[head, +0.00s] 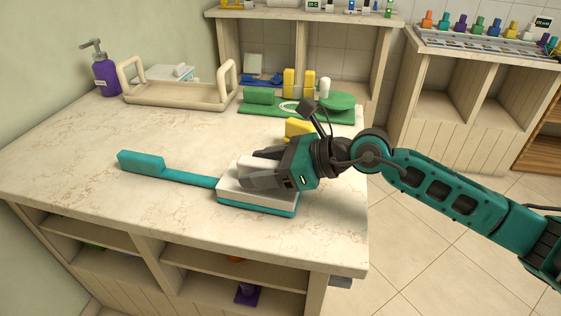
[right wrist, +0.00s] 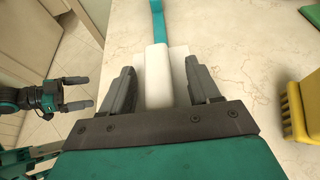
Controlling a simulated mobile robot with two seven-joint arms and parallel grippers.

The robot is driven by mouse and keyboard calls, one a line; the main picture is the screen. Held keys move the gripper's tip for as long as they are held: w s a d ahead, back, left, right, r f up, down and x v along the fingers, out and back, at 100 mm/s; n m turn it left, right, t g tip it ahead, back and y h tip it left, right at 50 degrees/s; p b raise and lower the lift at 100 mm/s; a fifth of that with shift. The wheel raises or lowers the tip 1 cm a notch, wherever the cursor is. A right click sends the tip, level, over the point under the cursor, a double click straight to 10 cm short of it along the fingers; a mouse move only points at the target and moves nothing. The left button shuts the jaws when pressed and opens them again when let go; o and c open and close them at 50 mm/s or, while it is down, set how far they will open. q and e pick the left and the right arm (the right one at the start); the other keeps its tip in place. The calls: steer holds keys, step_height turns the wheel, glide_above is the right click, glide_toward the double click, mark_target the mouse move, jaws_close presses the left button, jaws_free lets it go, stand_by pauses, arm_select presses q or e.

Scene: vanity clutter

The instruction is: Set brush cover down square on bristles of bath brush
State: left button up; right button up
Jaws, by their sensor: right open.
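The teal bath brush (head: 188,177) lies on the counter, handle toward the left and head toward the right. The white brush cover (head: 258,199) sits on its head, looking flat and lined up with the teal base. The bristles are hidden. My right gripper (head: 256,168) is open, with its fingers either side of the cover's raised white grip. In the right wrist view the grip (right wrist: 158,78) stands between the two fingers (right wrist: 160,72), with a gap on each side. My left gripper (right wrist: 84,94) shows there at the left, open and empty, away from the counter.
A yellow brush (head: 297,127) stands behind my right gripper. Farther back are a green mat (head: 290,108) with several items and a beige tray (head: 178,94). A purple bottle (head: 105,76) is at back left. The front left counter is clear.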

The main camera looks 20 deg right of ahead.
steer(key=v, duration=1.2)
steer(key=shift+d, duration=0.2)
steer(key=shift+s+r, duration=0.15)
steer(key=shift+r, duration=0.05)
steer(key=shift+d, duration=0.1)
stand_by(0.3)
